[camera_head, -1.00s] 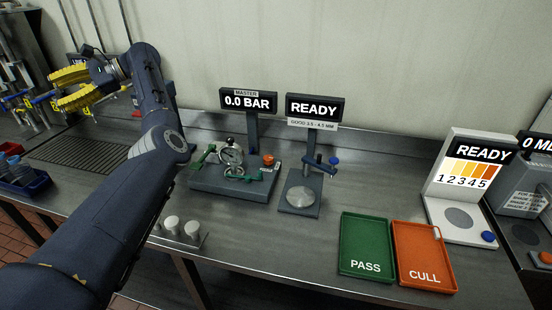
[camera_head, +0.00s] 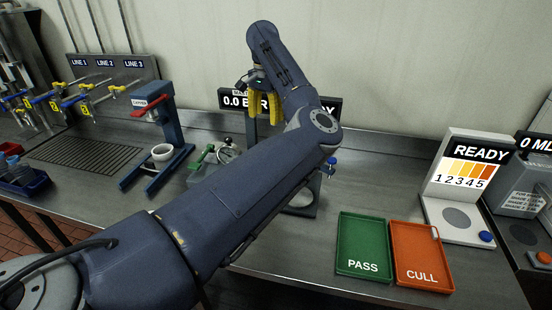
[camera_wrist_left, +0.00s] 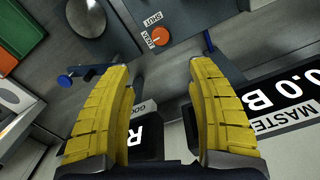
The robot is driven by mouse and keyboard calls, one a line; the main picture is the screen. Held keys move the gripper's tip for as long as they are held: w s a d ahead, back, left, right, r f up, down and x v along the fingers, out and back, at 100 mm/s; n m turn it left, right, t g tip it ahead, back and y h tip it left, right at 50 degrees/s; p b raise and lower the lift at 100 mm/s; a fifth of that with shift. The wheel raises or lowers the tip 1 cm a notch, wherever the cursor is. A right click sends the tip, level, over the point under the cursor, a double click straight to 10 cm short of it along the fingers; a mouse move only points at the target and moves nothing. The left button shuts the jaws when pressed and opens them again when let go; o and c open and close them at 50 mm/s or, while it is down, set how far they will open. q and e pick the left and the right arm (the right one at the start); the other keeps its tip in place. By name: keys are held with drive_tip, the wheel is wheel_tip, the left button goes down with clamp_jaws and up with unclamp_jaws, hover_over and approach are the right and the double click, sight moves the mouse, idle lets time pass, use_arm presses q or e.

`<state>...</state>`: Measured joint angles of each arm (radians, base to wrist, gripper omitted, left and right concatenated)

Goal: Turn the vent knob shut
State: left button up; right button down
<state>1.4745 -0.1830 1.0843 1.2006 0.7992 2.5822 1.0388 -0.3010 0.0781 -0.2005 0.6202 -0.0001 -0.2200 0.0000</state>
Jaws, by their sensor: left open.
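The vent knob is a small orange dial (camera_wrist_left: 160,37) on the dark base block, with the labels "VENT" and "SHUT" beside it in the left wrist view. In the head view my arm hides it. My left gripper (camera_head: 264,108) has yellow fingers pointing down in front of the 0.0 BAR sign (camera_head: 232,100). In the left wrist view the open, empty left gripper (camera_wrist_left: 160,85) has its fingers spread on either side of the line toward the knob, apart from it. My right gripper is not in view.
A READY post with a blue knob (camera_head: 331,161) stands right of the vent block. A green PASS tray (camera_head: 363,247) and orange CULL tray (camera_head: 421,255) lie at the right. A blue capper (camera_head: 163,130) stands at the left. The 0.0 BAR sign is close to the fingers.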

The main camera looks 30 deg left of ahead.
use_arm(q)
wheel_tip(320, 180, down, 17)
idle(0.7)
clamp_jaws()
idle(0.4)
